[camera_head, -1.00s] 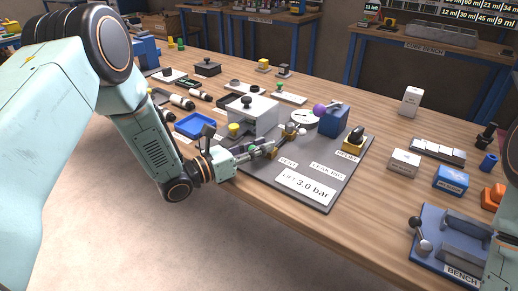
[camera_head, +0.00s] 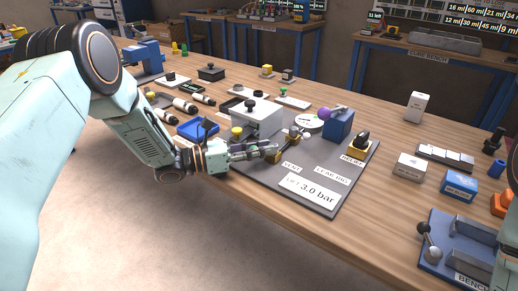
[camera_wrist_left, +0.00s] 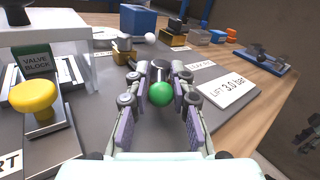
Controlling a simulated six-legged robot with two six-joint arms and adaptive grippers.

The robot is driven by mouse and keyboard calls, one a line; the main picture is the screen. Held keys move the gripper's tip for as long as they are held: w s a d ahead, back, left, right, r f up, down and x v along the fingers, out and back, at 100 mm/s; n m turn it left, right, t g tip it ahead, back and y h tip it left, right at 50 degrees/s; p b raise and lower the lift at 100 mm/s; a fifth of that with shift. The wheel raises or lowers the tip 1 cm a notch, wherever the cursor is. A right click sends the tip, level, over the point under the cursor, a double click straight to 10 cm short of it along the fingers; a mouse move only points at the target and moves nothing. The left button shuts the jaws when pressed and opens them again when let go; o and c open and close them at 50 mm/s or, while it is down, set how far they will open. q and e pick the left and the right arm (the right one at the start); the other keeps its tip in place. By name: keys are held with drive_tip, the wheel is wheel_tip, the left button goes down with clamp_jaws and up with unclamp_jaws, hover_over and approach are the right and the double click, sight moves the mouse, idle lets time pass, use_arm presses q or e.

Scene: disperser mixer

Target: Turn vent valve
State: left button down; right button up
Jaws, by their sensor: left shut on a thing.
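The vent valve's brass body (camera_head: 293,134) stands on the grey panel (camera_head: 318,152), behind the VENT label (camera_head: 291,168). The brass body also shows in the left wrist view (camera_wrist_left: 122,52). My left gripper (camera_head: 272,151) reaches in from the left, low over the panel beside this valve. In the left wrist view a green ball knob (camera_wrist_left: 160,94), with a grey-and-dark cylindrical part behind it, lies between the fingers of my left gripper (camera_wrist_left: 159,78). The gripper is shut on this knob. The join between knob and valve body is hidden. My right gripper is out of view.
A white valve block (camera_head: 257,119) with a yellow knob (camera_wrist_left: 34,96) stands left of the valve. A 3.0 bar plate (camera_head: 308,190) lies at the front.

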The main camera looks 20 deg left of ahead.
use_arm(q)
drive_tip(key=shift+d+r, duration=0.1)
drive_tip(key=shift+r, duration=0.05)
drive_tip(key=c, duration=1.5)
unclamp_jaws()
drive_tip(key=shift+c, duration=0.2)
drive_tip(key=o, duration=0.4)
drive_tip(key=shift+w+d, duration=0.1)
drive_tip(key=shift+d, duration=0.05)
drive_tip(key=shift+a, duration=0.25)
drive_tip(key=v, duration=1.2)
drive_tip(key=shift+d, duration=0.1)
drive_tip(key=shift+c, duration=0.2)
